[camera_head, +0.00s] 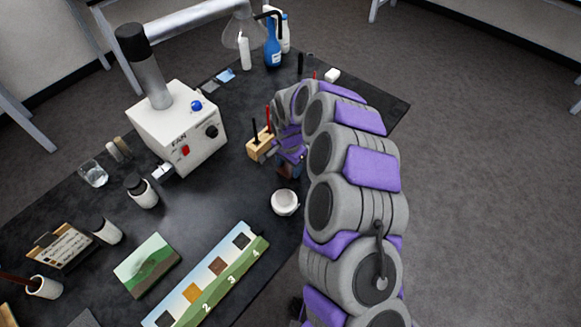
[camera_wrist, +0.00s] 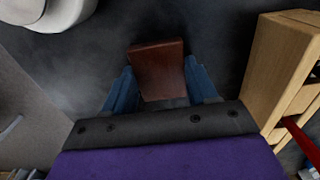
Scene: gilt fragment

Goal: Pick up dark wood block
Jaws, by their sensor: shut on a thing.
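The dark wood block (camera_wrist: 158,68) is a reddish-brown piece with flat faces, in the middle of the wrist view. My gripper (camera_wrist: 160,85) has its two blue fingers on the left and right sides of the block, shut on it. In the head view the block (camera_head: 287,170) shows only as a small brown patch below my gripper, mostly hidden by my arm. I cannot tell whether the block is touching the table or lifted.
A light wood holder (camera_wrist: 275,75) with red and black tools stands close on the right in the wrist view. A white bowl (camera_head: 285,203) is near the table's edge.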

